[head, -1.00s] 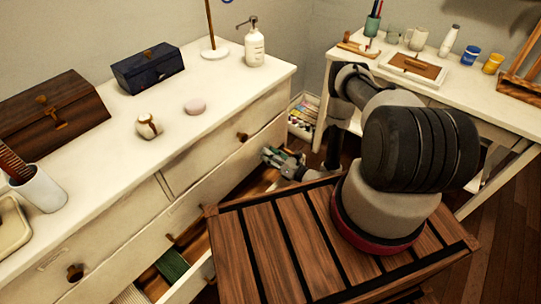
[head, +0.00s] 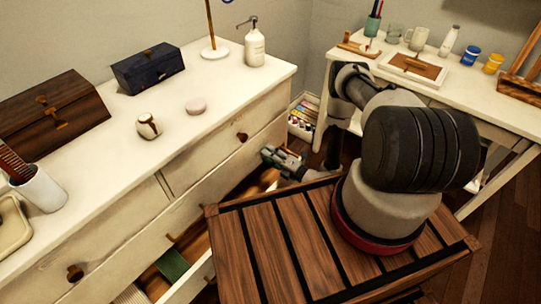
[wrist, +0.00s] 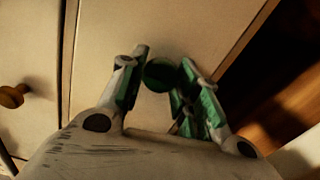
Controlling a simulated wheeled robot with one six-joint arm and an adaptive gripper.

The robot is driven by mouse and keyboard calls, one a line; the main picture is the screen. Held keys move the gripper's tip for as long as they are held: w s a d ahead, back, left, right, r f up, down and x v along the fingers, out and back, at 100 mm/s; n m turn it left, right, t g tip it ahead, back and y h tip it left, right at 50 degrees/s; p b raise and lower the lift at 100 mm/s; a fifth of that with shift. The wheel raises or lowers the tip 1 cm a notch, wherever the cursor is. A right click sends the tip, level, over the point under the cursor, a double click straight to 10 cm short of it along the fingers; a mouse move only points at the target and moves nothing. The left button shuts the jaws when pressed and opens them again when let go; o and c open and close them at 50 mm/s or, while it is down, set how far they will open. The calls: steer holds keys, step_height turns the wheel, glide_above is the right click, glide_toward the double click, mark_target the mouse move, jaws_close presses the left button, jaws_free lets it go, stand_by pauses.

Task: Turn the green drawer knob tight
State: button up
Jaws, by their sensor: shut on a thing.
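The green knob (wrist: 160,75) is round and dark green, on the pale front of the dresser, in the wrist view. My gripper (wrist: 158,78) has its green-padded fingers on either side of it and is shut on it. In the head view my gripper (head: 270,154) is at the dresser's front, low on its right part. The knob cannot be made out there.
An open drawer (head: 196,262) holding a green item juts out from the white dresser (head: 205,150) at the lower left. A brass knob (wrist: 14,96) is on the front at left. A crate of bottles (head: 303,115) stands beyond the dresser.

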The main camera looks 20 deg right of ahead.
steer(key=shift+m, duration=0.8)
steer(key=o, duration=1)
steer(key=v, duration=0.7)
steer(key=shift+s+d, duration=0.1)
steer(key=shift+s, duration=0.1)
